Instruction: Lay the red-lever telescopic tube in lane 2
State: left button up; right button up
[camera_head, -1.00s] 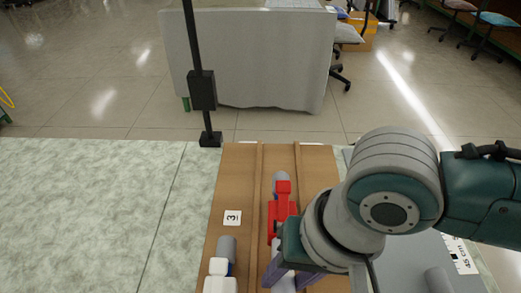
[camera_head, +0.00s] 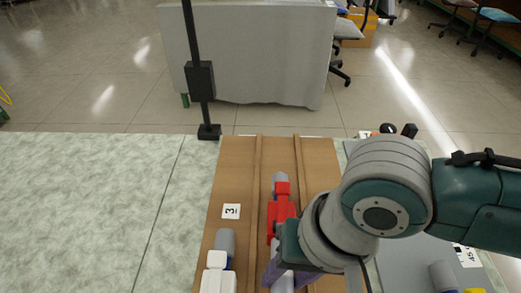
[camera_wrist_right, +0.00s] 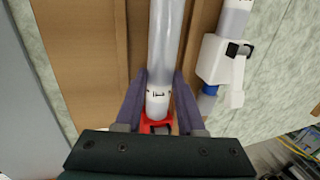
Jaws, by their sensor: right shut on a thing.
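The red-lever telescopic tube (camera_head: 281,213) has a grey end and a red clamp, and lies lengthwise along the middle lane of the brown lane board (camera_head: 320,160). My right gripper (camera_head: 277,274) is shut on it near the red part. In the right wrist view, my right gripper's fingers (camera_wrist_right: 160,98) stand on both sides of the grey tube (camera_wrist_right: 166,45), with the red part partly hidden by the gripper body. I cannot tell whether the tube touches the lane floor. My left gripper is not in view.
A white-lever tube (camera_head: 219,274) lies in the left lane, beside a label reading 3 (camera_head: 231,211). A black post (camera_head: 200,80) stands behind the board. A grey surface at right holds a grey cylinder (camera_head: 441,275). The pale tabletop (camera_head: 85,210) at left is clear.

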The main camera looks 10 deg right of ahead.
jog(key=shift+f, duration=0.25)
jog(key=o, duration=1)
jog(key=shift+o, duration=0.2)
jog(key=p+v, duration=0.3)
jog(key=v, duration=0.7)
jog(key=s+a+r+n+t+y+p, duration=0.1)
jog(key=s+a+r+n+p, duration=0.15)
jog(key=r+p, duration=0.2)
jog(key=s+d+r+n+t+h+p, duration=0.2)
jog(key=s+d+r+n+h+p, duration=0.25)
jog(key=d+r, duration=0.6)
notch_tip(320, 180, up, 37)
jog(key=m+p, duration=0.1)
jog(key=p, duration=3.7)
jog(key=shift+s+m+y+p, duration=0.15)
jog(key=shift+m+y+p, duration=0.25)
jog(key=shift+y, duration=0.05)
